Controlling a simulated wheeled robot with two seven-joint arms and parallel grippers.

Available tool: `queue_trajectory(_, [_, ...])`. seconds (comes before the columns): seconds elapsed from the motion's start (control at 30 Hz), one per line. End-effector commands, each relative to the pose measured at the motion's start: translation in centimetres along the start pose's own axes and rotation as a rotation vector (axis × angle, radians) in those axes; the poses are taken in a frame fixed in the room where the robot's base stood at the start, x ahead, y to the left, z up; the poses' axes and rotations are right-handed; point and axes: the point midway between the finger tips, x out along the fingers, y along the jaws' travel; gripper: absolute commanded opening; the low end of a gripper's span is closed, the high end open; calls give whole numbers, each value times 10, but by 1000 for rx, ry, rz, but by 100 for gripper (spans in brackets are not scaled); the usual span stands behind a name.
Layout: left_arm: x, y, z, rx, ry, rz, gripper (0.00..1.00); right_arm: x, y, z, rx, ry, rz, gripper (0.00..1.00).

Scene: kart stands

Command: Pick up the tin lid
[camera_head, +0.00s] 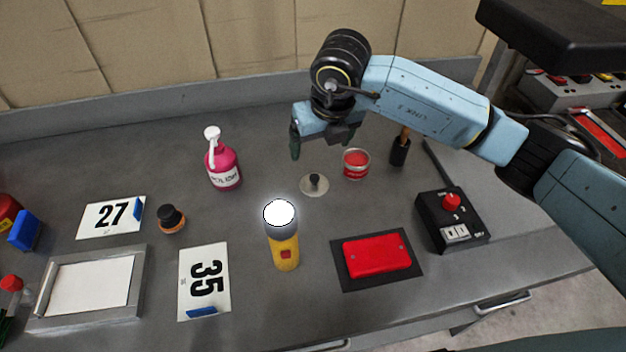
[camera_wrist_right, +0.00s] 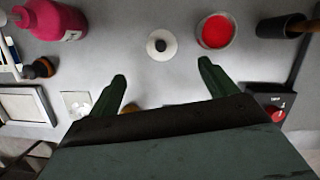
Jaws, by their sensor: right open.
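The tin lid (camera_head: 314,187) is a pale round disc with a dark knob, lying flat on the grey bench in the head view. It also shows in the right wrist view (camera_wrist_right: 162,46), beyond and between my fingertips. The open red tin (camera_head: 356,164) stands just right of it, and shows in the wrist view (camera_wrist_right: 215,31). My right gripper (camera_head: 322,146) is above and behind the lid, open and empty, its fingers (camera_wrist_right: 162,72) apart and not touching the lid. My left gripper is not in view.
A pink bottle (camera_head: 222,164) stands left of the lid, and a dark holder with a wooden handle (camera_head: 400,150) to the right. A lit flashlight (camera_head: 284,250), a red block on a black plate (camera_head: 378,254) and a control box (camera_head: 451,221) are nearer. Bench around the lid is clear.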

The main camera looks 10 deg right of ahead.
Motion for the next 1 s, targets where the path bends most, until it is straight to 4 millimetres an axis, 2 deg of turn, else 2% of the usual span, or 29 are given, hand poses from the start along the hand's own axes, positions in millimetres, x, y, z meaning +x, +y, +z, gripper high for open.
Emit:
queue_trajectory(0.3, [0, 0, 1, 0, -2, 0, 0, 56, -2, -2, 3, 6, -12, 85])
queue_trajectory(0.4, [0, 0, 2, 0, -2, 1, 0, 70, -3, -1, 2, 4, -12, 85])
queue_trajectory(0.63, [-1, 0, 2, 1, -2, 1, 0, 86, -2, -4, 1, 5, -10, 85])
queue_trajectory(0.9, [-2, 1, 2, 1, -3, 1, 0, 124, 0, -9, 2, 3, -9, 85])
queue_trajectory(1.0, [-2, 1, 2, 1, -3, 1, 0, 130, 0, -9, 0, 3, -9, 85])
